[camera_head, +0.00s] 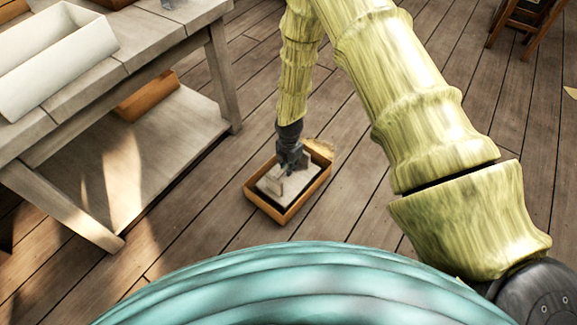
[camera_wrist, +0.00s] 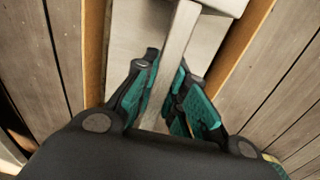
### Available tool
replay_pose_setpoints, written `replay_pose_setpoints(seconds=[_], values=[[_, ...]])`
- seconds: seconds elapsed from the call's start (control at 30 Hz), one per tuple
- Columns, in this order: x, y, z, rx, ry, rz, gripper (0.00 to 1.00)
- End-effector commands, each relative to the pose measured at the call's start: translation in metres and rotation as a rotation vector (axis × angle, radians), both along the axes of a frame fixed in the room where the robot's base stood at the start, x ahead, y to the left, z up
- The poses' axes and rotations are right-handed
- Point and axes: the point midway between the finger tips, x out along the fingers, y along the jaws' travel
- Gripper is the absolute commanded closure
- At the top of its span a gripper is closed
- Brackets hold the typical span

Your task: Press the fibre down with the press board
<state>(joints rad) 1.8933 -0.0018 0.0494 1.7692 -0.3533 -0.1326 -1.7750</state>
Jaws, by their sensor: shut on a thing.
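The press board (camera_head: 270,188) is a pale flat board with an upright bar-like handle. It lies inside an orange-brown wooden box (camera_head: 256,208) on the floor. My gripper (camera_head: 291,166) is over the box, shut on the board's handle. In the wrist view the handle (camera_wrist: 181,35) runs between the two teal-padded fingers of my gripper (camera_wrist: 168,95), and the pale board (camera_wrist: 140,30) shows below it. A tan fluffy patch, likely the fibre (camera_head: 319,149), shows at the box's far corner. Any fibre under the board is hidden.
A grey wooden workbench (camera_head: 170,42) with a low shelf stands at the left. A white tray (camera_head: 55,58) lies on its top and a brown box (camera_head: 148,97) on its shelf. The plank floor right of the wooden box is clear.

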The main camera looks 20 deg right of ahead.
Motion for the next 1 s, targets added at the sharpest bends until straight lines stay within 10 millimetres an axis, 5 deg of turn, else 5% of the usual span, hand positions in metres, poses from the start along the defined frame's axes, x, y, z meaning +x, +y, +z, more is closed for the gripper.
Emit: replay_pose_setpoints(seconds=[1.0], values=[[0.0, 0.0, -0.011, 0.0, 0.0, 0.0, 1.0]])
